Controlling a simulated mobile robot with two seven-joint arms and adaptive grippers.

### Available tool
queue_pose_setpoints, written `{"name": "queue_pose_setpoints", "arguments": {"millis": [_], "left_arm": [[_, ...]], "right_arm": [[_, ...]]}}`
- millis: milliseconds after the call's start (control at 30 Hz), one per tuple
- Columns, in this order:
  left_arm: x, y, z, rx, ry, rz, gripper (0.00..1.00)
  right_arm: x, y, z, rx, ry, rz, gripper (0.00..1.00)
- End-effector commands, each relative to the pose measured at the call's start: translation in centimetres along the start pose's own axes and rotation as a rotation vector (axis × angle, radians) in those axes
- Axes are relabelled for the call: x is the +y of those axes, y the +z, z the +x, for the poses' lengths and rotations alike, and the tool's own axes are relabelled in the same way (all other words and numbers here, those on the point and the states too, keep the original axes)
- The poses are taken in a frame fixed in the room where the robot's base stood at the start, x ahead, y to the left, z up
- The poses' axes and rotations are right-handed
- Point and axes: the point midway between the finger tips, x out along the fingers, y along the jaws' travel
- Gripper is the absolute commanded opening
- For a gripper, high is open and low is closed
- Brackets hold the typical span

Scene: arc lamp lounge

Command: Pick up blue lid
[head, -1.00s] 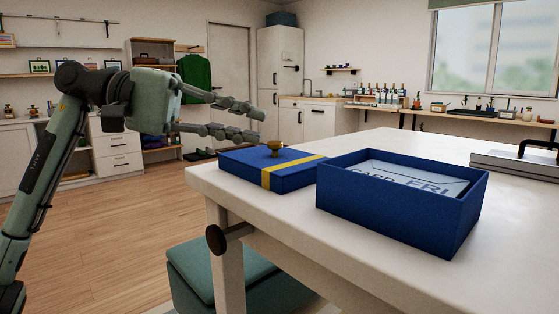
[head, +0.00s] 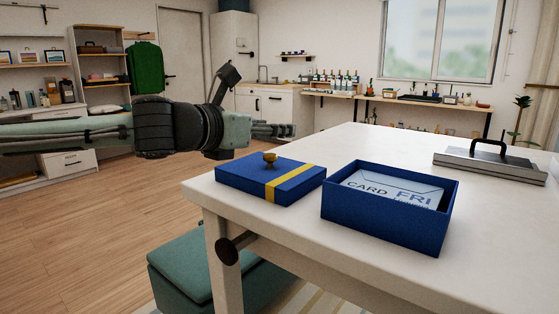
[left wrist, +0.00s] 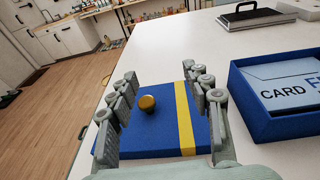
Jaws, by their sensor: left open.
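The blue lid (head: 248,183) lies flat on the white table near its left corner. It has a yellow stripe and a brass knob (head: 270,159) on top. In the left wrist view the lid (left wrist: 160,137) shows between and beyond the fingers, with its knob (left wrist: 147,103) nearer the left finger. My left gripper (head: 290,130) is above and behind the lid in the head view, apart from it. In the left wrist view the gripper (left wrist: 165,95) is open and empty, its fingers on either side of the knob. My right gripper is not in view.
An open blue box (head: 385,232) holding a card (head: 395,190) stands right of the lid. A grey case with a black handle (head: 490,165) lies at the back right of the white table (head: 300,235). A green bench (head: 190,275) stands below the table's left side.

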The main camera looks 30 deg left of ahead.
Motion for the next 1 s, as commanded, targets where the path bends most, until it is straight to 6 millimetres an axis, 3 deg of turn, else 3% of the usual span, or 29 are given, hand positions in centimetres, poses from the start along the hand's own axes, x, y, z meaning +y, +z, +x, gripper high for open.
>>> {"name": "queue_pose_setpoints", "arguments": {"millis": [100, 200, 1000], "left_arm": [[2.5, -3.4, -0.8, 0.13, 0.116, -0.033, 0.49], [3.2, -4.6, -0.9, 0.171, 0.152, -0.044, 0.49], [4.0, -6.0, 3.1, 0.173, 0.156, -0.043, 0.49]], "right_arm": [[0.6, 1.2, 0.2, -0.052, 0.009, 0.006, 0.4], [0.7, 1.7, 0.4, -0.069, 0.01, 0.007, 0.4], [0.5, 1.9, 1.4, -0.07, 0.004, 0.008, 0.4]]}}
